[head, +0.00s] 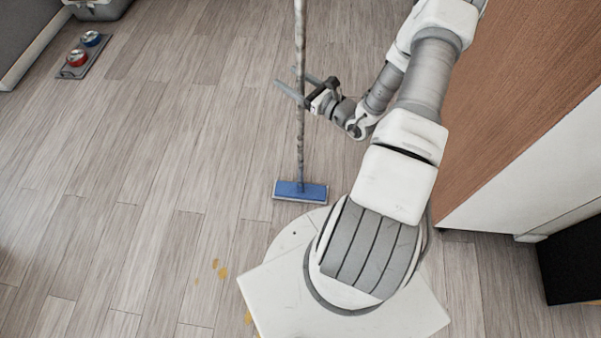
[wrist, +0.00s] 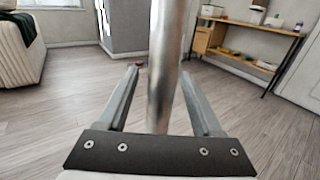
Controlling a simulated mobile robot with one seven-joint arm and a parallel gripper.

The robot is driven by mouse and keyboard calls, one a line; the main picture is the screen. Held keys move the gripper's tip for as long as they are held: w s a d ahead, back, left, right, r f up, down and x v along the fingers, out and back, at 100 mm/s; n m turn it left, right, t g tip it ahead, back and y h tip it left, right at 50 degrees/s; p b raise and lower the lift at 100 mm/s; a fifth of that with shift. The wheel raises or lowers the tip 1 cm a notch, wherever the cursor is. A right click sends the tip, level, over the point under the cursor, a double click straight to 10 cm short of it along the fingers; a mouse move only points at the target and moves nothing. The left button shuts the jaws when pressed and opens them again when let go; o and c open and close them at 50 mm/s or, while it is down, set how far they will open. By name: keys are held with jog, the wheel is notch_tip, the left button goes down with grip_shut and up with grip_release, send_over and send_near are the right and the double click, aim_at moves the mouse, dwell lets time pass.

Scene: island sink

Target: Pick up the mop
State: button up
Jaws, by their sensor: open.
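The mop stands upright on the wood floor. Its thin metal pole (head: 300,140) rises from a flat blue head (head: 300,190) and runs out of the top of the head view. My gripper (head: 292,86) is open at the pole, well above the mop head. In the wrist view the pole (wrist: 162,70) stands upright between the two fingers of my gripper (wrist: 160,85), with a gap on each side. The mop head is hidden in the wrist view.
A brown wooden cabinet panel (head: 530,90) stands close on the right. A grey tray (head: 84,58) with red and blue bowls lies at the upper left. Yellow stains (head: 218,268) mark the floor. The floor left of the mop is clear. A shelf table (wrist: 245,45) stands farther off.

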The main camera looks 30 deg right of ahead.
jog(key=shift+c, duration=0.2)
grip_shut()
jog(key=shift+r, duration=0.1)
